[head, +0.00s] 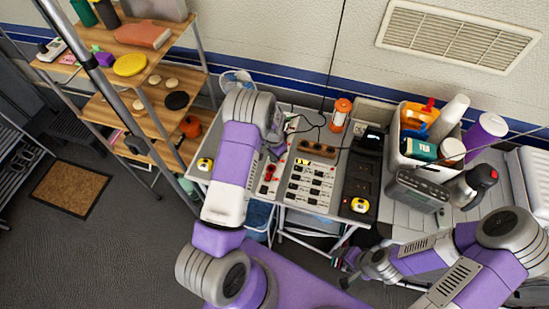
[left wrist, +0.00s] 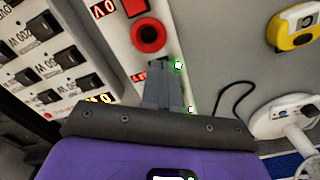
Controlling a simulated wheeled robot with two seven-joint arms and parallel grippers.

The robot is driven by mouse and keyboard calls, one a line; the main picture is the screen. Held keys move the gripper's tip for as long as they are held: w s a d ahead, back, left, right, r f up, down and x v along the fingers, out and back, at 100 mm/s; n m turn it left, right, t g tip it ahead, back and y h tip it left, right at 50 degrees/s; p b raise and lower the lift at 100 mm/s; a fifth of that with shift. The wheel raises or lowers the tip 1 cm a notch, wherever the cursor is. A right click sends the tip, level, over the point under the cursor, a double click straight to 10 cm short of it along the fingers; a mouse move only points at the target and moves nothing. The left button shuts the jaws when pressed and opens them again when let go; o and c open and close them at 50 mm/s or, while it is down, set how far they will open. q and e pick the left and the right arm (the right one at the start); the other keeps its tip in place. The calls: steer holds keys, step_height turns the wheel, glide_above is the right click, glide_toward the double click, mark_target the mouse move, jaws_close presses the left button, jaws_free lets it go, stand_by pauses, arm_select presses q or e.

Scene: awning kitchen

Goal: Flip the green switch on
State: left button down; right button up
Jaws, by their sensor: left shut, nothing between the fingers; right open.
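In the left wrist view, a small green-lit part (left wrist: 178,66), which looks like the green switch, sits on a pale panel strip (left wrist: 125,50). My left gripper (left wrist: 163,70) is shut and empty, with its fingertips right beside this part; I cannot tell whether they touch. A second small green-lit spot (left wrist: 190,109) shows beside the fingers. In the head view my left gripper (head: 277,150) is over the back of the panel with red parts (head: 268,176), and the arm hides the switch. My right gripper (head: 349,268) is low in front of the bench, open.
A round red knob (left wrist: 148,36) is just beyond the left fingertips. A panel with several black switches (head: 310,185) stands to the right. A yellow tape measure (left wrist: 294,27), a white fan (head: 236,80) and an orange lantern (head: 340,114) are nearby. Shelves (head: 150,95) stand at left.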

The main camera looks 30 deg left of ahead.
arm_select(q)
steer(key=shift+r+p, duration=0.45)
steer(key=shift+r, duration=0.1)
steer(key=shift+r+p, duration=1.5)
steer(key=shift+r, duration=1.4)
